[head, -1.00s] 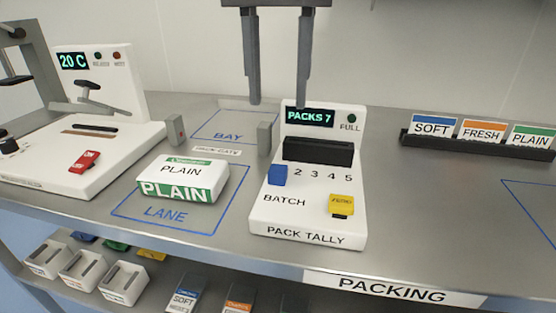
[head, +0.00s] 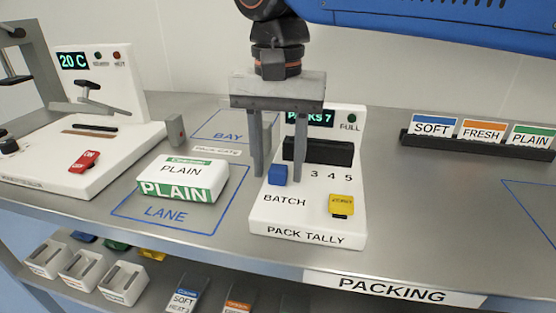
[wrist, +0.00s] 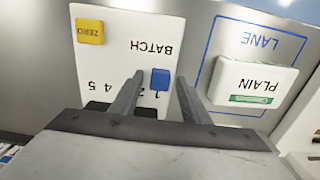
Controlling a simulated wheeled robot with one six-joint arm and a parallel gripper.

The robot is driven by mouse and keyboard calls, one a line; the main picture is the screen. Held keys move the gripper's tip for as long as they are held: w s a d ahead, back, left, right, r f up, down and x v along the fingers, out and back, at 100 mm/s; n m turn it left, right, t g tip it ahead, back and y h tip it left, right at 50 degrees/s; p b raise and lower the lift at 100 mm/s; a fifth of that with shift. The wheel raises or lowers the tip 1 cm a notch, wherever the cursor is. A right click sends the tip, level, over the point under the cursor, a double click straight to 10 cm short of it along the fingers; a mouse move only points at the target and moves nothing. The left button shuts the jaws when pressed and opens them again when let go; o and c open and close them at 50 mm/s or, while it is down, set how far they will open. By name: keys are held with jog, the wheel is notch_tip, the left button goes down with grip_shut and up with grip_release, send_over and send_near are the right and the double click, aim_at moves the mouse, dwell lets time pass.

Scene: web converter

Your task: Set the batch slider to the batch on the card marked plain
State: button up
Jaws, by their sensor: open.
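The batch slider is a blue knob (head: 277,175) at the left end of the number row on the white pack tally (head: 300,236). The digits 3, 4 and 5 show to its right. My gripper (head: 279,176) is open, pointing down over the tally. In the wrist view, the blue knob (wrist: 160,79) lies between the two fingers (wrist: 157,88), with a gap on each side. The card marked plain (head: 532,136) stands at the right end of the rack; no batch number is readable on it.
A white and green PLAIN pack (head: 182,181) sits in the lane left of the tally. A yellow ZERO button (head: 341,204) is at the tally's lower right. The card rack (head: 478,146) stands at the right. The bench between rack and tally is clear.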

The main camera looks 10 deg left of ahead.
grip_shut()
jog(key=shift+d, duration=1.5)
grip_release()
jog(key=shift+w+r, duration=0.1)
jog(key=shift+r, duration=0.05)
notch_tip(320, 180, up, 17)
